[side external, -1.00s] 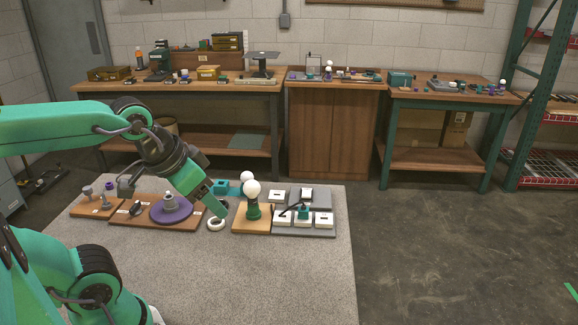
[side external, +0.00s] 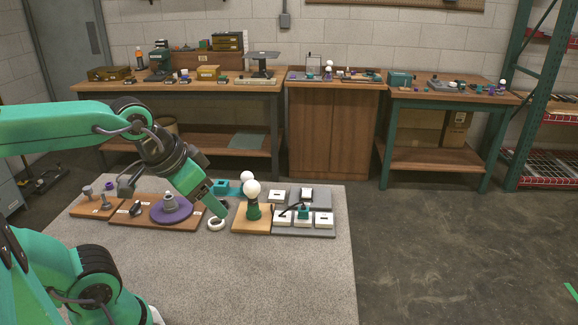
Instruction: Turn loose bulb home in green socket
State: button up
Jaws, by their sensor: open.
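A white bulb (side external: 253,189) stands upright in the green socket (side external: 253,211), which is fixed on a light wooden board (side external: 240,221). How far the bulb is screwed in cannot be told at this size. A second white bulb (side external: 246,176) shows just behind it, above a teal part (side external: 226,187). My gripper (side external: 222,213) is open, low and to the left of the green socket, apart from the bulb. Its fingertips point down towards a white ring (side external: 216,224) on the table; whether they touch it cannot be told.
A brown board with a purple disc (side external: 171,209) lies to the left, with a smaller board of knobs (side external: 97,206) beyond it. Grey panels with white switch blocks (side external: 304,219) lie right of the socket. The table's front (side external: 250,275) is clear.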

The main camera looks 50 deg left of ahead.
jog(key=shift+o, duration=1.4)
jog(key=m+g, duration=0.4)
jog(key=m, duration=0.3)
send_near(252, 181)
jog(key=s+d, duration=0.3)
jog(key=d, duration=0.3)
jog(key=shift+m+g, duration=0.7)
jog(key=shift+m, duration=0.2)
jog(key=w+a+f, duration=0.1)
jog(key=f, duration=0.1)
jog(key=w+a+f, duration=0.1)
jog(key=a, duration=0.1)
jog(key=w+a+f, duration=0.2)
jog(key=shift+a+f, duration=0.1)
jog(key=shift+f, duration=0.25)
jog(key=shift+w+a+f, duration=0.15)
jog(key=shift+a+f, duration=0.2)
jog(key=shift+f, duration=0.05)
